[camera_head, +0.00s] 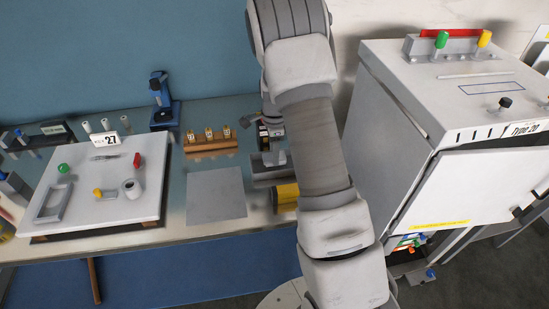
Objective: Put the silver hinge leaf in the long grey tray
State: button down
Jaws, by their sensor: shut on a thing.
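My gripper (271,146) is small in view, pointing down at the middle of the bench, partly hidden behind my own arm. It is shut on a small grey piece that looks like the silver hinge leaf; its outline is hard to make out. A long grey tray (267,176) seems to lie just below the gripper, right of a flat grey plate; my arm hides its right part. I cannot tell whether the held piece touches the tray. Another thin silvery piece (105,157) lies on the white board at the left.
The white board (85,208) carries a grey frame, a white roll and small coloured parts. The flat grey plate (216,194) is bare. A wooden block (210,151) with small bottles, a blue device (161,104) and a yellow item (286,194) stand near. A large white cabinet (400,130) fills the right.

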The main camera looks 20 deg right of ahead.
jog(key=shift+f, duration=1.65)
jog(key=c, duration=0.6)
grip_release()
